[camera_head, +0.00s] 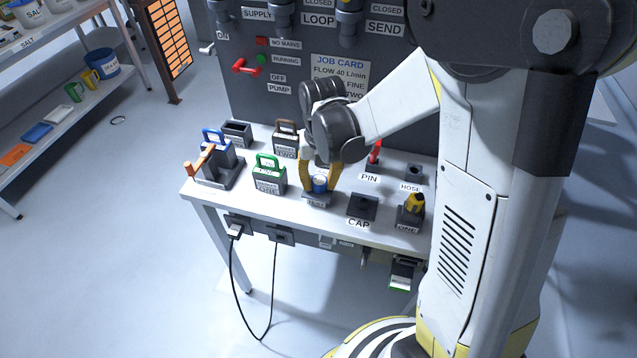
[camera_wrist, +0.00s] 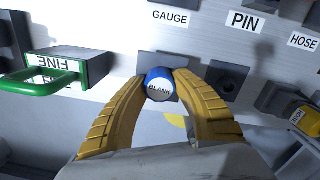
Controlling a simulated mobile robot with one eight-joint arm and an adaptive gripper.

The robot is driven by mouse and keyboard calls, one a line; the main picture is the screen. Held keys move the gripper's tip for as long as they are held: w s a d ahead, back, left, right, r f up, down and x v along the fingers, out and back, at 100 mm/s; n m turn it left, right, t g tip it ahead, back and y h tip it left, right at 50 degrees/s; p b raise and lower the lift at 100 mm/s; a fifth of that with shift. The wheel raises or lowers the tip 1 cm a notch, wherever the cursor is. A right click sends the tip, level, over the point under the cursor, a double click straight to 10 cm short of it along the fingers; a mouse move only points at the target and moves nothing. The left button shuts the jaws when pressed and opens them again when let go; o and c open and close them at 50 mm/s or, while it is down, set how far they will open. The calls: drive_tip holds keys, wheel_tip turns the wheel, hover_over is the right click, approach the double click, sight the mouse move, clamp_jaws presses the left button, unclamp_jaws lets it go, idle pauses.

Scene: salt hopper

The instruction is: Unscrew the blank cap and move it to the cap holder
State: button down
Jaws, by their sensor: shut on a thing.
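The blank cap (camera_wrist: 160,84) is a round blue cap marked BLANK. In the wrist view it sits between the two yellow fingertips of my gripper (camera_wrist: 160,90), which touch it from both sides. In the head view the blue cap (camera_head: 319,183) is seen low between the fingers of my gripper (camera_head: 319,188), at a dark block on the table marked with a label I cannot read. Whether the cap is still seated on its block cannot be told. The cap holder (camera_head: 362,206) is a dark square block above the CAP label, to the right of my gripper.
A green-handled FINE block (camera_head: 268,175) stands left of my gripper. An orange-handled fixture (camera_head: 210,165) is further left. A red pin (camera_head: 375,152) stands behind right, and a yellow-topped piece (camera_head: 413,205) stands right of the cap holder. The white table's front edge is near.

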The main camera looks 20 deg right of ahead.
sight(320, 181)
drive_tip(key=c, duration=1)
unclamp_jaws()
drive_tip(key=r, duration=1.2)
drive_tip(key=shift+s, duration=0.2)
drive_tip(key=shift+o, duration=0.2)
